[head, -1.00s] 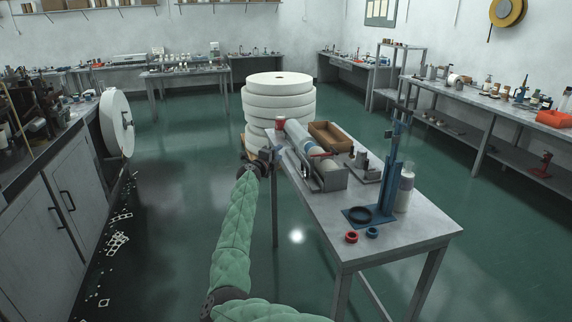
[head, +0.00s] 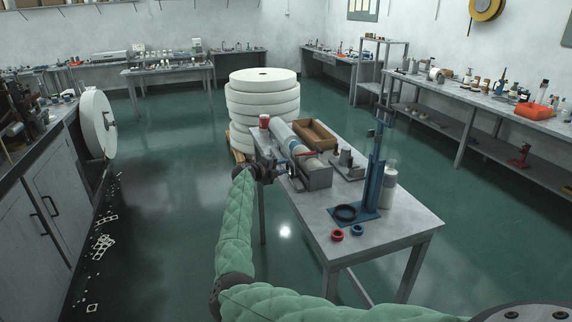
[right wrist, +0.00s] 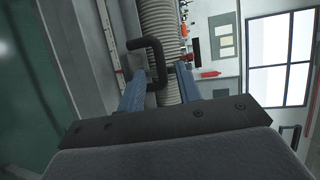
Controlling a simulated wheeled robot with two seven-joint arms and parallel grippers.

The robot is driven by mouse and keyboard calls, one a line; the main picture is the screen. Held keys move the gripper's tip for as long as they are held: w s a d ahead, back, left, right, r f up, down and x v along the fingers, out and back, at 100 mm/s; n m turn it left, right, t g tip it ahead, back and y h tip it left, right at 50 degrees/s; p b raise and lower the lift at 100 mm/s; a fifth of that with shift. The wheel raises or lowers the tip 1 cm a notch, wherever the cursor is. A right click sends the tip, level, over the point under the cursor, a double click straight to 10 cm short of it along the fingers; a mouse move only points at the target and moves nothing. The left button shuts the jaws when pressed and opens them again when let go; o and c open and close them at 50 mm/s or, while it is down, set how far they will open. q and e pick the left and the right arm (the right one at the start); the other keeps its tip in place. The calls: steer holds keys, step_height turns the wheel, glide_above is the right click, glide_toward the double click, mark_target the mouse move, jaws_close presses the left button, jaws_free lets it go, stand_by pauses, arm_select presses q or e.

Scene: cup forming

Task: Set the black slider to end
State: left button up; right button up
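A black bracket-shaped handle, which looks like the black slider (right wrist: 158,60), shows in the right wrist view beside a ribbed pale tube. My right gripper (right wrist: 161,72) is open; its two blue fingers stand apart, with the handle's leg between them. I cannot tell whether they touch it. In the head view my right gripper (head: 284,170) is at the left side of the cylindrical device (head: 307,152) on the near table. The slider is too small to make out there. My left gripper is not in view.
The near table (head: 390,232) also carries an open brown box (head: 315,134), a blue stand (head: 375,185), a white bottle (head: 389,187) and red and blue rings. A stack of white rolls (head: 263,100) stands behind it.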

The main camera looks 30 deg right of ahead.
steer(key=shift+p+x, duration=0.3)
steer(key=shift+x, duration=0.75)
jaws_close()
